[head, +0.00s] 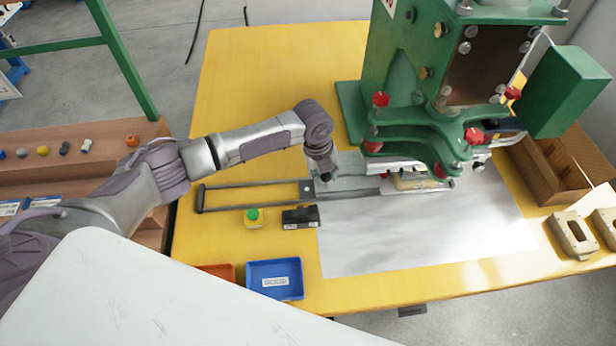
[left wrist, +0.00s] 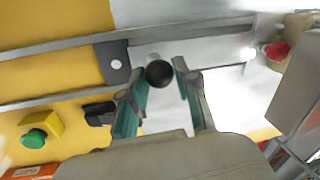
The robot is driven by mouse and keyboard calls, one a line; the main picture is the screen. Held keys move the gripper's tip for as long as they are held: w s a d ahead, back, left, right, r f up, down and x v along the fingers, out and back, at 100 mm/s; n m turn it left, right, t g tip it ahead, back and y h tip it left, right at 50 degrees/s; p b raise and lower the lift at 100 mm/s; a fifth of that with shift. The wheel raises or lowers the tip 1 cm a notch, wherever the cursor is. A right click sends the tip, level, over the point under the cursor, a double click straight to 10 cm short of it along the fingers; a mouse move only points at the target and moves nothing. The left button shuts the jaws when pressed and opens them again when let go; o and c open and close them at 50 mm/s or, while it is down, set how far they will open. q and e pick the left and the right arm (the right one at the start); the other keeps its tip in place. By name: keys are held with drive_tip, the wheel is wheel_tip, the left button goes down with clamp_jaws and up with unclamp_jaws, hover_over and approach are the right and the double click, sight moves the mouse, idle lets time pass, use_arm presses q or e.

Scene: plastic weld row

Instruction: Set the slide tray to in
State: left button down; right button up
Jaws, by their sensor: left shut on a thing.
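My left gripper (head: 325,177) is over the slide tray (head: 350,184), at its left end. In the left wrist view, the black round knob (left wrist: 159,74) of the tray sits between the fingers (left wrist: 158,92), and the gripper is shut on it. The tray is a grey metal plate between two long rails (head: 245,188). It lies at the right part of the rails, and its right side runs toward the green press (head: 400,110). The left part of the rails is empty, with yellow table showing between them. My right gripper is not in view.
In front of the rails are a green button on a yellow box (head: 254,222), a black block (head: 300,217) and a blue bin (head: 274,279). A cardboard box (head: 555,165) and beige parts (head: 572,235) lie at the right. The silver sheet (head: 420,237) is clear in front.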

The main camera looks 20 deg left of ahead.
use_arm(q)
drive_tip(key=shift+w+d+r, duration=0.1)
drive_tip(key=shift+d, duration=0.05)
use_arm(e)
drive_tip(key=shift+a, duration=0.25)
use_arm(q)
drive_tip(key=c, duration=1.2)
unclamp_jaws()
drive_tip(key=o, duration=0.4)
drive_tip(key=shift+w+d, duration=0.1)
drive_tip(key=shift+d, duration=0.05)
drive_tip(key=shift+c, duration=0.2)
wheel_tip(320, 180, up, 12)
drive_tip(key=s+a, duration=0.1)
drive_tip(key=a, duration=0.1)
drive_tip(key=shift+s, duration=0.25)
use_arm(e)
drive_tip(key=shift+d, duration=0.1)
